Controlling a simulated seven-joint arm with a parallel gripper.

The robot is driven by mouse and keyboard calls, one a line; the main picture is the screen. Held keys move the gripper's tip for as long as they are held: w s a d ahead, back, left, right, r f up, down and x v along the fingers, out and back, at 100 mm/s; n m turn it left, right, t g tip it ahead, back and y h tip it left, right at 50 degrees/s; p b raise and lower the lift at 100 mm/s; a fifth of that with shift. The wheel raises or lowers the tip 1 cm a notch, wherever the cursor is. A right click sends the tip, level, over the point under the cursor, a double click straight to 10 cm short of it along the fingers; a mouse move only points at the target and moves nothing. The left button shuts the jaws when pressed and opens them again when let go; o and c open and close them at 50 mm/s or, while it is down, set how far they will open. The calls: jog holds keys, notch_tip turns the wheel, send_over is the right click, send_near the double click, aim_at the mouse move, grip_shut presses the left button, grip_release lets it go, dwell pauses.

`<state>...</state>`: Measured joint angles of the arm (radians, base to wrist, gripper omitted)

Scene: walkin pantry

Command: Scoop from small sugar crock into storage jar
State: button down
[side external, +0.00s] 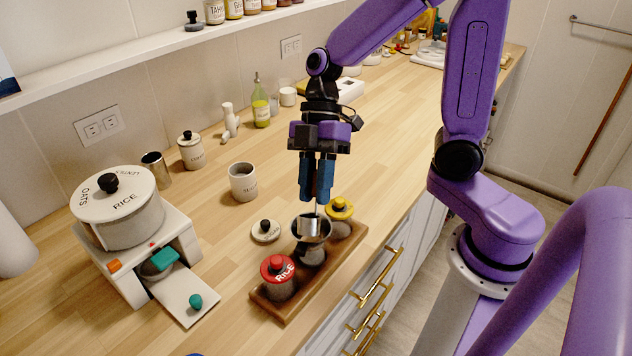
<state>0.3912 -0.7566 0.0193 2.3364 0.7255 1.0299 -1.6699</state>
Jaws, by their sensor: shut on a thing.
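My gripper (317,196) points down over the wooden tray (297,303) and is shut on the handle of a metal scoop (311,227). The scoop's bowl is at the mouth of the open grey storage jar (312,254), in the tray's middle place. I cannot tell how far in it sits or whether it holds sugar. A small white open crock (243,184) stands on the counter left of the gripper; its label is only partly legible, and its contents are not clear. A pale lid with a black knob (265,231) lies on the counter beside the tray.
A red-lidded RICE jar (278,280) and a yellow-lidded jar (340,218) flank the open jar closely. A dispenser (125,225) stands at left. A lidded crock (190,151), metal cup (156,170) and green bottle (261,107) stand toward the wall. Counter between crock and tray is mostly clear.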

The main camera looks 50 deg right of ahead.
aim_at(312, 186)
jog(key=h, duration=0.1)
jog(key=a+r+t+h, duration=0.1)
jog(key=s+t+h, duration=0.1)
jog(key=shift+a+r+h, duration=0.25)
jog(key=shift+a+h, duration=0.15)
jog(key=shift+s+a+r+t+h, duration=0.2)
jog(key=shift+t+h, duration=0.15)
jog(key=shift+h, duration=0.2)
jog(key=shift+s+a+r+t+h, duration=0.1)
jog(key=shift+a+r+t+h, duration=0.1)
jog(key=shift+t+h, duration=0.25)
jog(key=shift+w, duration=0.15)
jog(key=shift+w+a+r, duration=0.1)
jog(key=shift+w, duration=0.25)
jog(key=w+d+m, duration=0.4)
jog(key=w+m, duration=0.1)
jog(key=w, duration=0.7)
jog(key=w+d+m, duration=0.3)
jog(key=w+m, duration=0.1)
jog(key=w, duration=0.8)
notch_tip(312, 186, down, 8)
jog(key=shift+w+r, duration=0.15)
jog(key=shift+d+f, duration=0.1)
jog(key=shift+f, duration=0.7)
dwell(0.3)
